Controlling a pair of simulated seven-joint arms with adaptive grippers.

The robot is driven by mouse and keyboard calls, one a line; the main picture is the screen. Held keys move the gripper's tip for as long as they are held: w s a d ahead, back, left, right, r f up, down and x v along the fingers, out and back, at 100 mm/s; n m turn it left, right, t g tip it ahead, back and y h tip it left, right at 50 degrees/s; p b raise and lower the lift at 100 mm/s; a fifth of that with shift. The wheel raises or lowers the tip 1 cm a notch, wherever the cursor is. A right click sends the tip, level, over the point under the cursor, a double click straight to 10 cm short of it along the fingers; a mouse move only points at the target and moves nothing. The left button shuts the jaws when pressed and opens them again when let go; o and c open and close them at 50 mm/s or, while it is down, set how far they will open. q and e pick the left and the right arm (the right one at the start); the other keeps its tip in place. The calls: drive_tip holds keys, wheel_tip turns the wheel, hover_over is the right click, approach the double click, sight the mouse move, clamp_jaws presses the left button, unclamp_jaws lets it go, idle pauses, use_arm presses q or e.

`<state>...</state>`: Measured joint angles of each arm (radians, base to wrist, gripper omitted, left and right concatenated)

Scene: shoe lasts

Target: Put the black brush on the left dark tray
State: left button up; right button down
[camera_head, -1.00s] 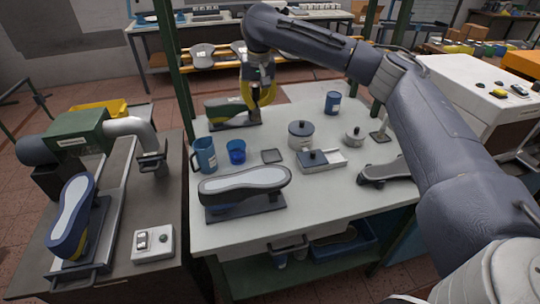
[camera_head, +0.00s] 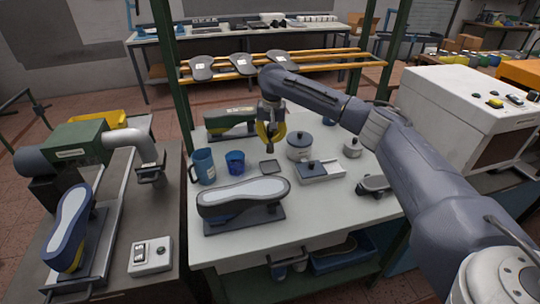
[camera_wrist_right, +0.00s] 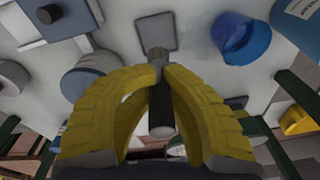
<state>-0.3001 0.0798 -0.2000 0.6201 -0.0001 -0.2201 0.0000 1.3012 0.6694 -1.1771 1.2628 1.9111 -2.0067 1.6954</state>
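The left dark tray (camera_head: 270,166) is a small flat square on the white table; it also shows in the right wrist view (camera_wrist_right: 155,32), bare. My right gripper (camera_head: 270,132) has yellow fingers and is shut on the black brush (camera_head: 269,149), held pointing down just above the far side of the tray. In the right wrist view, the brush (camera_wrist_right: 161,108) sits between the fingers with its grey end near the tray's edge. The exact gap to the tray cannot be told. My left gripper is not in view.
A blue cup (camera_head: 235,162) and blue mug (camera_head: 203,166) stand left of the tray. A grey lidded pot (camera_head: 299,147) and a white box with a dark lid (camera_head: 319,171) stand right.

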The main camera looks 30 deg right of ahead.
sight(271, 142)
drive_tip(key=shift+f, duration=3.7)
drive_tip(key=shift+f, duration=0.15)
drive_tip(key=c, duration=1.5)
unclamp_jaws()
drive_tip(key=r, duration=0.8)
drive_tip(key=s+r, duration=0.1)
drive_tip(key=r, duration=0.3)
drive_tip(key=shift+s+r, duration=0.1)
drive_tip(key=shift+r, duration=0.05)
